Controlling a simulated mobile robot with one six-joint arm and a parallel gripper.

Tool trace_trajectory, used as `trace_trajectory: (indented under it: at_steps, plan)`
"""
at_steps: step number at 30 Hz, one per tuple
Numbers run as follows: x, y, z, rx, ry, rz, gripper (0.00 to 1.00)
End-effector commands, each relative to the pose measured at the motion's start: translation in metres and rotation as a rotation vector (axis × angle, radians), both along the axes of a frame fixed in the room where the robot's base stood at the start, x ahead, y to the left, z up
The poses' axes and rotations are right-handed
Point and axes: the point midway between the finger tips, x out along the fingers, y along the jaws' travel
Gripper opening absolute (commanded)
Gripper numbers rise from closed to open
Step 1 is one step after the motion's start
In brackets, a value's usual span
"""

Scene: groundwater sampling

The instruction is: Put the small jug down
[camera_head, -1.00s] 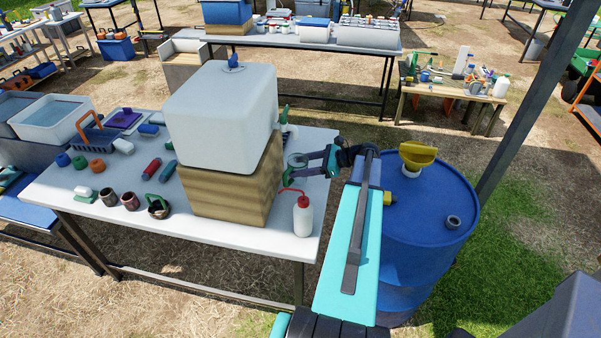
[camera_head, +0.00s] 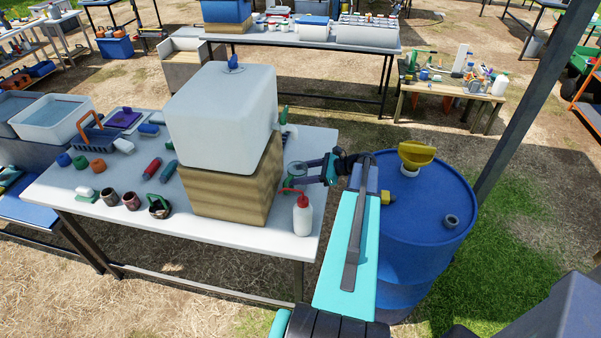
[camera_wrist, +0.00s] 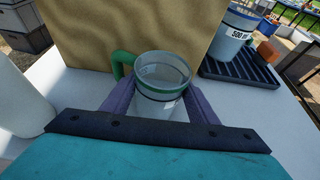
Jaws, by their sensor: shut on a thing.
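The small jug is a clear, whitish cup with a green rim band and a green handle on its left; it shows in the wrist view (camera_wrist: 162,80). My gripper (camera_wrist: 158,108) is shut on the jug, with a purple finger on each side of it. The jug is upright, close in front of a cardboard-brown block (camera_wrist: 130,30). I cannot tell whether its base touches the white table (camera_wrist: 60,75).
A wash bottle with a red cap (camera_head: 302,215) stands near the table's front right edge. A large white tank (camera_head: 222,115) sits on the brown block. Another jug marked 500 ml (camera_wrist: 238,35) stands on a dark ribbed tray (camera_wrist: 243,68). A blue barrel (camera_head: 425,240) stands right of the table.

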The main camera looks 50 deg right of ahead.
Motion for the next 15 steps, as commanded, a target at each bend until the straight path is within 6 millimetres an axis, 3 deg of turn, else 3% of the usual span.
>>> trace_trajectory:
  at_steps: [11,12,15]
  plan:
    - [0.0004,0.0004,-0.0030,0.000,0.000,0.001,0.28]
    - [0.0004,0.0005,-0.0027,0.000,0.000,0.001,0.59]
    - [0.0005,0.0006,-0.0025,0.000,0.000,0.001,0.72]
